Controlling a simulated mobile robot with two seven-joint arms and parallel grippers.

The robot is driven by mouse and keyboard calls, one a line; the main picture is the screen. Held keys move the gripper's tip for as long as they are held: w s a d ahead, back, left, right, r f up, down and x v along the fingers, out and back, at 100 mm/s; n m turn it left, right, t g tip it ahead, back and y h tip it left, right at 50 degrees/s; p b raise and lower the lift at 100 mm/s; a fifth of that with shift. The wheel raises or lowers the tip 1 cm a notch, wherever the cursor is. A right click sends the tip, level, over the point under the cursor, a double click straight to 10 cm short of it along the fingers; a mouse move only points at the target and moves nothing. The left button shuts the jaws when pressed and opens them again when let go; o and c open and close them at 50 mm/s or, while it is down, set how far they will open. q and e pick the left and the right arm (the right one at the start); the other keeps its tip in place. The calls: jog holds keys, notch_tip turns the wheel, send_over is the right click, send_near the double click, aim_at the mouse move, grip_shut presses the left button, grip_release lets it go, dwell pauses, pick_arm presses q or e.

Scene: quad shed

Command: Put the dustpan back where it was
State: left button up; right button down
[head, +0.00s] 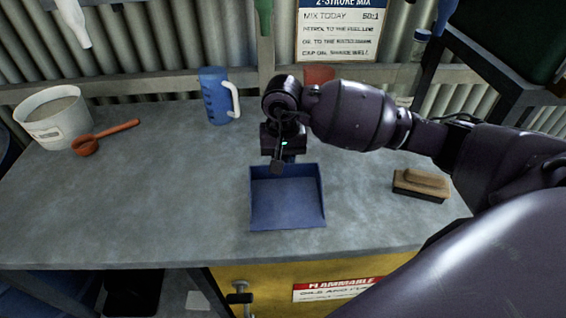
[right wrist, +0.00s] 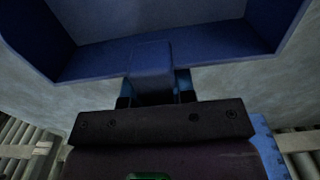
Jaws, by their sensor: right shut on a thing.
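The blue dustpan (head: 287,202) is in the middle of the head view, over the front part of the grey workbench (head: 130,200), with its wide mouth towards the front edge. I cannot tell whether it rests on the bench or is held just above it. My right gripper (head: 287,160) is at its back end, shut on its handle. In the right wrist view the dustpan (right wrist: 90,58) fills the top, and its handle sits between the fingers of my right gripper (right wrist: 155,97). My left gripper is not in view.
A blue jug (head: 215,97) stands behind, left of my right gripper. A white bucket (head: 52,118) and an orange scoop (head: 105,138) are at the left. A wooden brush (head: 421,185) lies at the right. A red object (head: 319,75) is partly hidden. The bench's left middle is clear.

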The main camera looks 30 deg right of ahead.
jog(key=shift+f, duration=0.7)
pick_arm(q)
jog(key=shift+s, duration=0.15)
pick_arm(e)
jog(key=shift+f, duration=0.25)
jog(key=c, duration=1)
grip_release()
jog(key=shift+r, duration=0.1)
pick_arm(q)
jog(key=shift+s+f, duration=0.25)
pick_arm(e)
jog(key=shift+o, duration=0.3)
